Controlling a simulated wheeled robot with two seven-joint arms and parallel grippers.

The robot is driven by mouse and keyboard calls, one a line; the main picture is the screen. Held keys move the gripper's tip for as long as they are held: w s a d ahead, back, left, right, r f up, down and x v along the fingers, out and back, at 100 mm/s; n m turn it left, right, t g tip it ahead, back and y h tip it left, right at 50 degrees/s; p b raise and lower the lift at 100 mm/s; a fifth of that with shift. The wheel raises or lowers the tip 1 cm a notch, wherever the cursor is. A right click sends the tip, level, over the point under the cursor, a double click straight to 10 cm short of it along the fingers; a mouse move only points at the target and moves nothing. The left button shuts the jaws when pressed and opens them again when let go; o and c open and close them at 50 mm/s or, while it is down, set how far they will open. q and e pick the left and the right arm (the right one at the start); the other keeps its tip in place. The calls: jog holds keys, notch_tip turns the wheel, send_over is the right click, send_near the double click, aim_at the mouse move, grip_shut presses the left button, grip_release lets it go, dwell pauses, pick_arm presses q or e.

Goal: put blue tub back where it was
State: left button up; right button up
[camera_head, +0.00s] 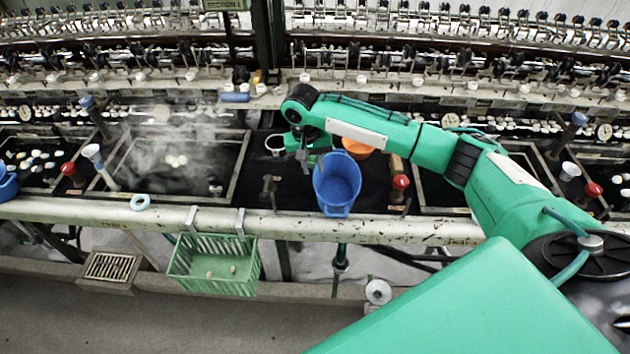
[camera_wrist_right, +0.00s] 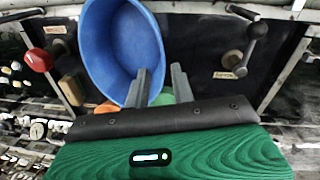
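The blue tub (camera_head: 337,182) is at the front of the dark counter section, its open top facing up and a handle loop on its near side. I cannot tell whether it rests fully on the counter. My right gripper (camera_head: 308,155) is at the tub's far left rim. In the right wrist view the tub (camera_wrist_right: 118,45) is large and close. The right gripper's two grey fingers (camera_wrist_right: 160,78) stand apart there; one overlaps the tub's opening and the other is outside its rim. A clear gap shows between them. My left gripper is not in view.
An orange bowl (camera_head: 357,147) sits behind the tub. A red knob (camera_head: 401,183) stands to its right and a dark valve handle (camera_head: 269,188) to its left. A steaming basin (camera_head: 175,165) lies left. A green basket (camera_head: 213,265) hangs on the front rail (camera_head: 400,230).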

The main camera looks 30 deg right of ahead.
jog(key=shift+a+r, duration=0.15)
jog(key=shift+r, duration=1.35)
